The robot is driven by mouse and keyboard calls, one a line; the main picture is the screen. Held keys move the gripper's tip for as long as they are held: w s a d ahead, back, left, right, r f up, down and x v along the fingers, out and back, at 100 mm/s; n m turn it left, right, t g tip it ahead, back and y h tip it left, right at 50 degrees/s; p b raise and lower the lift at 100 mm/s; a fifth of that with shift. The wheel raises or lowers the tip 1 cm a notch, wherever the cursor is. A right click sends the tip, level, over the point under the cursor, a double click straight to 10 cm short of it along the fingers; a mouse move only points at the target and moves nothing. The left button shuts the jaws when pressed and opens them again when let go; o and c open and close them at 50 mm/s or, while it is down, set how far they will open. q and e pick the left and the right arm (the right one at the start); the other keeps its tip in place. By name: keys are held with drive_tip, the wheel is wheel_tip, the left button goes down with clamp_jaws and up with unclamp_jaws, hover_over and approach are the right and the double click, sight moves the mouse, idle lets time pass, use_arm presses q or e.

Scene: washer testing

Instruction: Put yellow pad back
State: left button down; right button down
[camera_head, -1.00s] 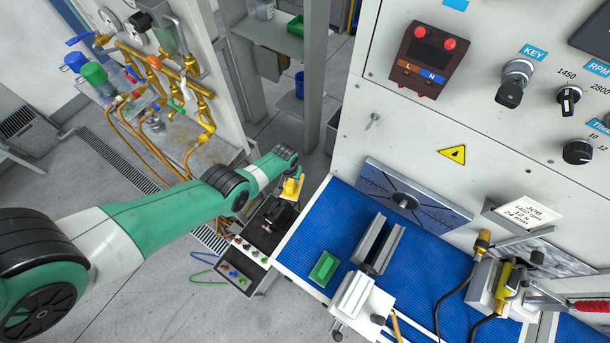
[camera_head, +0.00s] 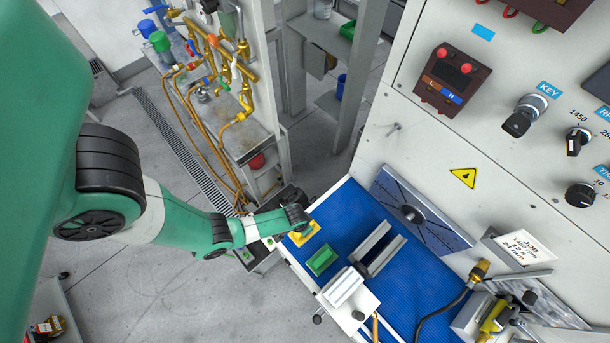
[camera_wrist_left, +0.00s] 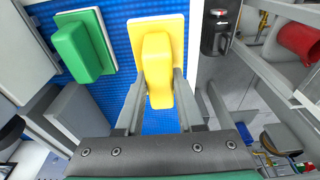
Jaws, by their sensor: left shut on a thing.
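The yellow pad (camera_wrist_left: 158,70) is between the fingers of my left gripper (camera_wrist_left: 156,95), which is shut on its raised handle. In the head view the yellow pad (camera_head: 303,236) is at the left corner of the blue mat (camera_head: 345,210), partly covered by my gripper (camera_head: 300,224). The green pad (camera_head: 322,259) lies on the mat beside it; it also shows at left in the wrist view (camera_wrist_left: 84,46). I cannot tell whether the yellow pad touches the mat. My right gripper is not in view.
A grey vise-like fixture (camera_head: 377,249) stands right of the green pad. A grey slotted plate (camera_head: 420,210) is behind it. Yellow-handled tools (camera_head: 492,318) sit at the lower right. Brass pipes (camera_head: 225,65) stand at the back left.

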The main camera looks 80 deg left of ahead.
use_arm(q)
drive_tip(key=shift+f+b, duration=1.8)
drive_tip(key=shift+f, duration=0.55)
drive_tip(key=shift+f, duration=0.15)
drive_tip(key=c, duration=0.5)
unclamp_jaws()
drive_tip(key=r+p, duration=0.1)
drive_tip(key=r, duration=0.1)
drive_tip(key=r+p, duration=0.4)
drive_tip(key=shift+s+d, duration=0.25)
drive_tip(key=shift+s, duration=0.15)
drive_tip(key=shift+f, duration=0.1)
